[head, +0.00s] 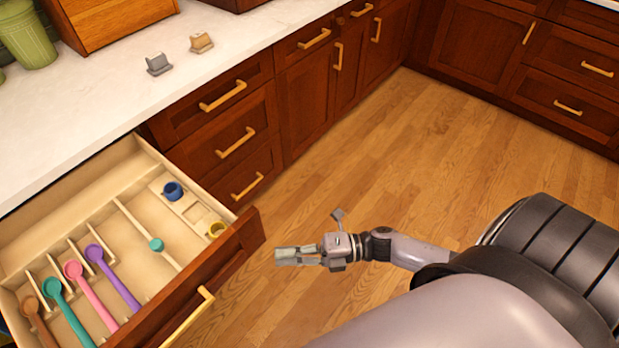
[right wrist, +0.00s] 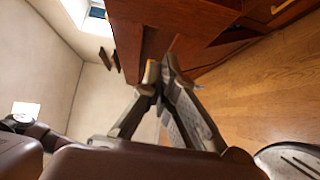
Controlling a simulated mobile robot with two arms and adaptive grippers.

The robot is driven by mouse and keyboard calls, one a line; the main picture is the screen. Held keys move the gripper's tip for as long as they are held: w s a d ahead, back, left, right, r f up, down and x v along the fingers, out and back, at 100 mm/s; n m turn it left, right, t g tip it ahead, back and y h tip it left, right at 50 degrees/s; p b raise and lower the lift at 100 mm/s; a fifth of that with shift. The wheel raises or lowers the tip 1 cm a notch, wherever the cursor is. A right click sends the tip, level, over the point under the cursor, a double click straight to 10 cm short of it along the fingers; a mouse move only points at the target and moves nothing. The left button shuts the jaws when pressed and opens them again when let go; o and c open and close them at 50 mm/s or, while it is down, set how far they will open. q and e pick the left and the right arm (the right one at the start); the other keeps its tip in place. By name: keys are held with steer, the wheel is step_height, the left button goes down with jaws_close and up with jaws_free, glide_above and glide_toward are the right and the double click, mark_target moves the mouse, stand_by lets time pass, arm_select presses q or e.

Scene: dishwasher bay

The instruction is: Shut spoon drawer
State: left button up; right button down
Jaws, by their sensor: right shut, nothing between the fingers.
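The spoon drawer (head: 244,240) stands pulled out at the lower left of the head view, its front toward the lower right. A gold bar handle (head: 188,318) is on its front. Inside lie several spoons, among them a purple spoon (head: 113,277), a pink spoon (head: 91,297) and a teal spoon (head: 67,310). My right gripper (head: 279,256) is shut and empty, just right of the drawer front's right end and apart from it. In the right wrist view its fingertips (right wrist: 160,75) meet in front of dark red wood. My left gripper is not in view.
The white counter (head: 100,105) carries a green pot (head: 27,35) and two small holders. The wood floor (head: 400,160) is clear.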

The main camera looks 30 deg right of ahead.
mark_target(244, 246)
steer(key=shift+w+a+p, duration=0.15)
steer(key=shift+w+a, duration=0.25)
steer(key=shift+w, duration=0.35)
steer(key=shift+w+a+p, duration=0.1)
steer(key=shift+w+a, duration=0.3)
steer(key=shift+w, duration=0.3)
steer(key=shift+w+a+p, duration=0.15)
steer(key=shift+w+a, duration=0.25)
steer(key=shift+w, duration=0.35)
